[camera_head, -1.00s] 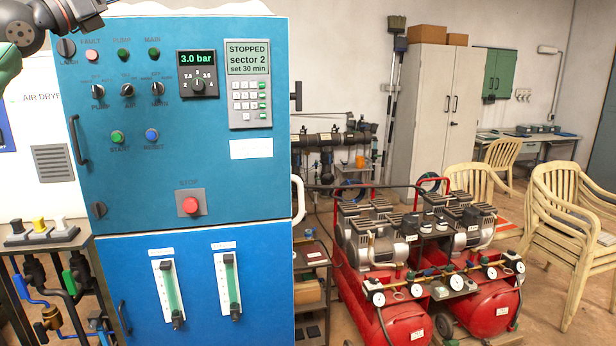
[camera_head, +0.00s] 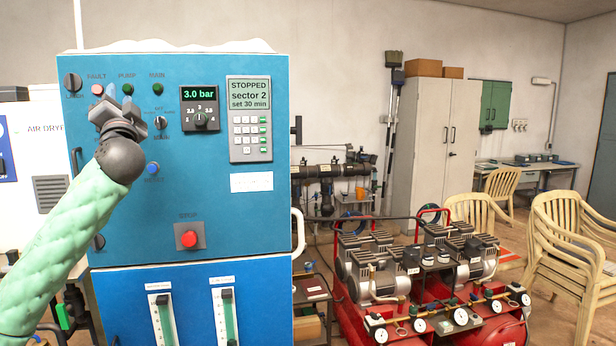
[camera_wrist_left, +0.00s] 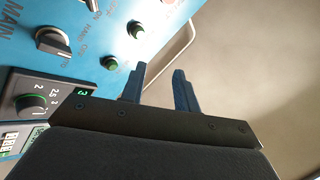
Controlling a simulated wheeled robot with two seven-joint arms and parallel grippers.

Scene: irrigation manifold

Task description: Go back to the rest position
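My left gripper (camera_head: 116,108) is in front of the upper left of the blue control cabinet (camera_head: 240,215). It hides selector knobs and the green start button. In the left wrist view its two blue fingers (camera_wrist_left: 160,82) are apart with nothing between them, near the panel face. I cannot tell contact from the head view, but the wrist view shows a gap to the panel. The display (camera_head: 248,92) reads STOPPED, sector 2, set 30 min. The pressure display (camera_head: 200,94) reads 3.0 bar. The red stop button (camera_head: 189,238) is uncovered. My right gripper is not in view.
Red air compressors (camera_head: 420,275) stand right of the cabinet, whose white handle (camera_head: 298,232) sticks out at its right edge. Stacked chairs (camera_head: 565,240) and a pale locker (camera_head: 433,140) are farther right. A white air dryer (camera_head: 45,150) stands behind at the left.

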